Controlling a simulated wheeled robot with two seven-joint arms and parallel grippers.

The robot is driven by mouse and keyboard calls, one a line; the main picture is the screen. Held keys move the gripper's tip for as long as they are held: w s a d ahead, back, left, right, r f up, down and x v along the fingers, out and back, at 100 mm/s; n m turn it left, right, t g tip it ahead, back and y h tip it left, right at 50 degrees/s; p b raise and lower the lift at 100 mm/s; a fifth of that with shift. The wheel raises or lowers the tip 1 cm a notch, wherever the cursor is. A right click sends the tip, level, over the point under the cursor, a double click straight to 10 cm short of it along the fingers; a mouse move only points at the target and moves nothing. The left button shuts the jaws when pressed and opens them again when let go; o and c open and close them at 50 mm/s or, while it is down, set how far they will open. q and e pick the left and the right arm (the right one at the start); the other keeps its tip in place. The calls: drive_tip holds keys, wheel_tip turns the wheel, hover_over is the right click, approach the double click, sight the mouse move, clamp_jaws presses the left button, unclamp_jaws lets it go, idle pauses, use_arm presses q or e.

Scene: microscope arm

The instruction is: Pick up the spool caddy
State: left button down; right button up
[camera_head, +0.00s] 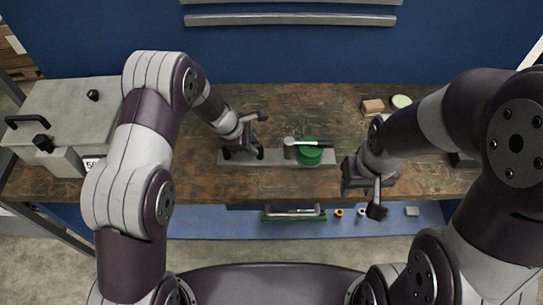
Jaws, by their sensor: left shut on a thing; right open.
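The spool caddy, a long flat grey base (275,161), lies on the brown worktop near its front edge. A green spool (311,155) sits on its right half, with a small light grey cylinder and rod (292,145) beside it. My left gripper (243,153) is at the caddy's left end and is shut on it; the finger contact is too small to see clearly. My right gripper (366,190) is open and empty, to the right of the caddy's right end and apart from it, near the table's front edge.
A large grey box with black handles (75,115) stands at the left. A wooden block (372,107) and a pale green disc (401,101) lie at the back right. A lower blue shelf holds a green tray (293,216) and small parts. The worktop behind the caddy is clear.

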use_arm(q)
drive_tip(key=shift+w+r, duration=0.1)
drive_tip(key=shift+r, duration=0.1)
drive_tip(key=shift+r, duration=0.6)
wheel_tip(320, 180, up, 3)
drive_tip(key=shift+f, duration=0.15)
drive_tip(key=s+d+r, duration=0.5)
drive_tip(key=d+r, duration=0.2)
drive_tip(key=d, duration=0.3)
drive_tip(key=shift+d, duration=0.3)
drive_tip(key=shift+f, duration=0.1)
